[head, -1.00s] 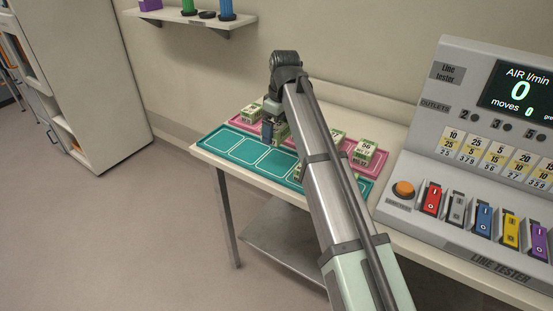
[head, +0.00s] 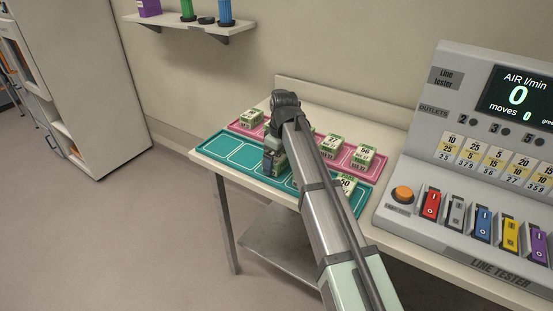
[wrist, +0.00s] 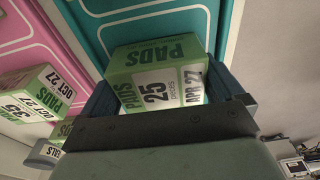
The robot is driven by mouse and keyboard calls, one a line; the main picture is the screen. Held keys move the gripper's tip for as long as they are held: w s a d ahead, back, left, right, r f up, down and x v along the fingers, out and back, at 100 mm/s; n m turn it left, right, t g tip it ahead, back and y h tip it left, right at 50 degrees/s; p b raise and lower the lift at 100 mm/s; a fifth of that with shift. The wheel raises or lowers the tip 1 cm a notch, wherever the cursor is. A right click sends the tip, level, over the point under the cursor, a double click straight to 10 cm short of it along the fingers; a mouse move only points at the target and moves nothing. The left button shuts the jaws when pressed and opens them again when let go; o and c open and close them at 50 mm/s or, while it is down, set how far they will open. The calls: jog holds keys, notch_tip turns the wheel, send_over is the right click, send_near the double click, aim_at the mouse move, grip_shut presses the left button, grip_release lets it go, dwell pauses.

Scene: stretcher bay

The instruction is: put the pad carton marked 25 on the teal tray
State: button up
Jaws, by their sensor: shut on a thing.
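The green and white pad carton marked 25 (wrist: 158,88), also reading APR 27, is between the dark fingers of my gripper (wrist: 160,92) in the wrist view. My gripper is shut on it. In the head view my gripper (head: 271,165) is over the middle of the teal tray (head: 212,147), at the front of the table. The arm hides much of the carton there. I cannot tell whether its base touches the tray. The teal tray (wrist: 150,32), with white outlined spaces, shows behind the carton in the wrist view.
A pink tray (head: 238,126) behind holds several cartons, including one marked 56 (head: 365,156). Another carton (head: 346,184) stands at the teal tray's right end. The tray's left spaces are empty. The line tester (head: 450,190) stands to the right.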

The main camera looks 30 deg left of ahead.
aim_at(281, 157)
jog(key=shift+f, duration=0.15)
jog(key=o, duration=0.8)
notch_tip(281, 157, up, 12)
jog(key=d, duration=0.1)
jog(key=shift+d, duration=0.25)
